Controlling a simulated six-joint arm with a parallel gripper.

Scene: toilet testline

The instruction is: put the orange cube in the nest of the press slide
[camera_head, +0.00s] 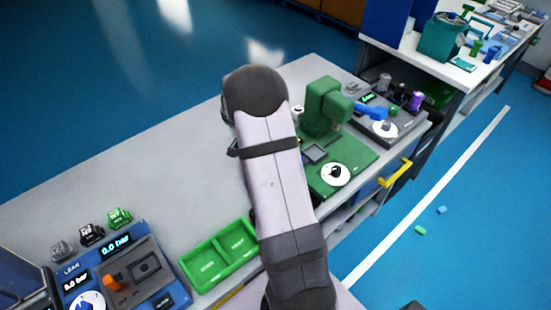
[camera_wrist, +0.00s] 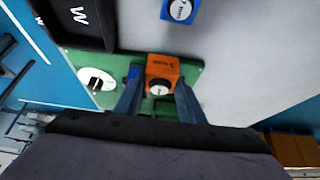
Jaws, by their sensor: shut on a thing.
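The orange cube (camera_wrist: 164,68), with a pale round face on one side, shows in the wrist view. My gripper (camera_wrist: 158,90) is shut on it, with one dark blue finger on each side. The cube is in front of the green press base (camera_wrist: 108,66); I cannot tell its height above it. In the head view my arm hides the gripper and the cube. The green press (camera_head: 322,105) stands right of my arm, with a grey square frame (camera_head: 315,153), which looks like the slide nest, and a white dial (camera_head: 335,174) on its base.
A green two-part tray (camera_head: 207,268) lies left of my arm. A blue leak tester (camera_head: 118,268) stands at the lower left, with several small cubes behind it. A grey station with a blue lever (camera_head: 372,110) stands right of the press. The bench's left-middle is clear.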

